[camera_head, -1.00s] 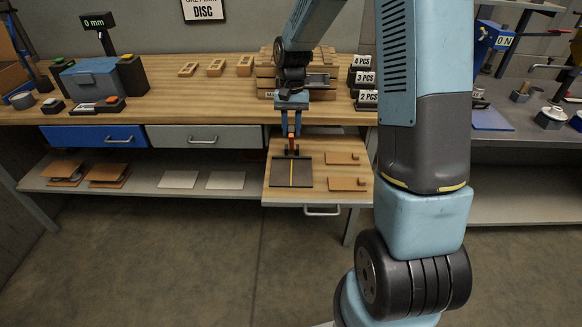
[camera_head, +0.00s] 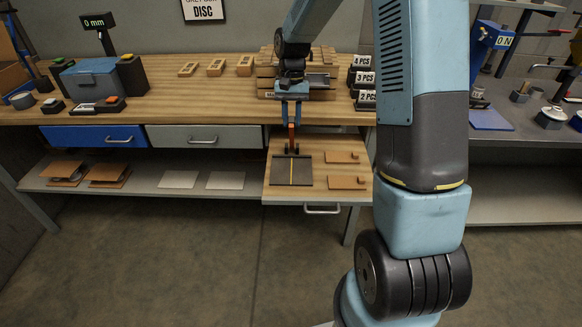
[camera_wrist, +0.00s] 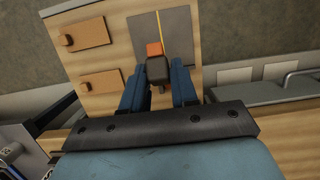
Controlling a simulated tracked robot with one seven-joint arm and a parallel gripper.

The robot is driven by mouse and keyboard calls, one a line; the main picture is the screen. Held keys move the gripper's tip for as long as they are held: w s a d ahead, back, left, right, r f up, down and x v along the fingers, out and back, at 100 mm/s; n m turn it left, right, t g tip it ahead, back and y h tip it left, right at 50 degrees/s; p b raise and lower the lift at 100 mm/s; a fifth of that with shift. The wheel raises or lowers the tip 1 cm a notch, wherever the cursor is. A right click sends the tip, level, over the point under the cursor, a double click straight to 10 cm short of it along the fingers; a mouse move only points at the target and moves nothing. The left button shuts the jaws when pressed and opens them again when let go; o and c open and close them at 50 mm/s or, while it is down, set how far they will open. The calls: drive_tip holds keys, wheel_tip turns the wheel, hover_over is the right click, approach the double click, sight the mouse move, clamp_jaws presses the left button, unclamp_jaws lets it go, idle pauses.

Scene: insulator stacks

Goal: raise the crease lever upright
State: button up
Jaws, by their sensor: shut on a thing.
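The crease lever (camera_head: 291,138) is an orange-red bar standing up from the far end of a dark grey plate (camera_head: 280,172) with a line down its middle. In the wrist view the lever's orange part (camera_wrist: 153,48) and a dark block (camera_wrist: 158,70) show between the fingers. My gripper (camera_head: 291,122) is shut on the lever's upper part from above; it also shows in the wrist view (camera_wrist: 158,88). The lever looks close to upright, but its exact tilt is hard to tell. The fingers partly hide its top.
The plate lies on a pulled-out wooden drawer board (camera_head: 315,190), beside two orange-brown pieces (camera_head: 343,157). The workbench (camera_head: 190,95) edge is just behind. A wooden stack (camera_head: 268,75) and number signs (camera_head: 364,78) stand close to my arm. The floor in front is clear.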

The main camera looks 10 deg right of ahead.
drive_tip(key=shift+w+d+r, duration=0.1)
drive_tip(key=shift+w+r, duration=0.15)
drive_tip(key=shift+w, duration=0.15)
drive_tip(key=shift+w, duration=0.1)
drive_tip(key=shift+w+d+r, duration=0.15)
drive_tip(key=shift+w+r, duration=0.05)
drive_tip(key=shift+w, duration=0.35)
drive_tip(key=shift+w+d+r, duration=0.15)
drive_tip(key=shift+w, duration=0.4)
drive_tip(key=o, duration=0.7)
drive_tip(key=shift+o, duration=0.2)
drive_tip(key=shift+s+a+r, duration=0.25)
drive_tip(key=shift+s+r, duration=0.55)
drive_tip(key=shift+s, duration=0.15)
drive_tip(key=shift+s+a+r, duration=0.2)
drive_tip(key=shift+s+r, duration=0.55)
drive_tip(key=shift+s, duration=0.15)
drive_tip(key=shift+s+a+r, duration=0.25)
drive_tip(key=shift+s+r, duration=0.55)
drive_tip(key=shift+s, duration=0.15)
